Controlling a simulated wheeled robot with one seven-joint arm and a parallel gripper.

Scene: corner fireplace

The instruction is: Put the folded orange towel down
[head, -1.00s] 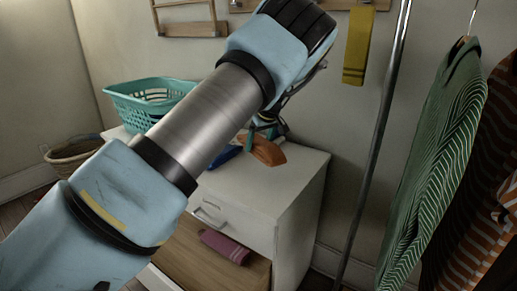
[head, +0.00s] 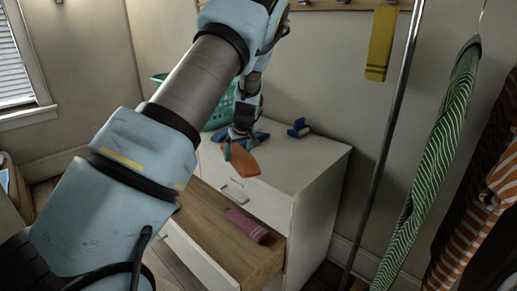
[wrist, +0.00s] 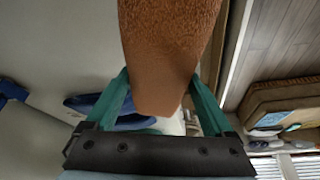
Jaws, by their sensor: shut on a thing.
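The folded orange towel (head: 243,160) is held in my gripper (head: 238,143) at the front-left part of the white dresser's top (head: 300,160) in the head view. In the wrist view the towel (wrist: 168,50) lies between the teal fingers of my gripper (wrist: 162,85), which are shut on it. The towel hangs tilted near the dresser's front edge. I cannot tell whether its lower end touches the top.
A blue item (head: 299,128) lies on the dresser top, and blue cloth (head: 261,136) lies behind my gripper. A teal basket (head: 219,113) stands behind. An open lower drawer (head: 195,213) holds a rolled pink towel (head: 246,225). A metal pole (head: 386,130) stands right.

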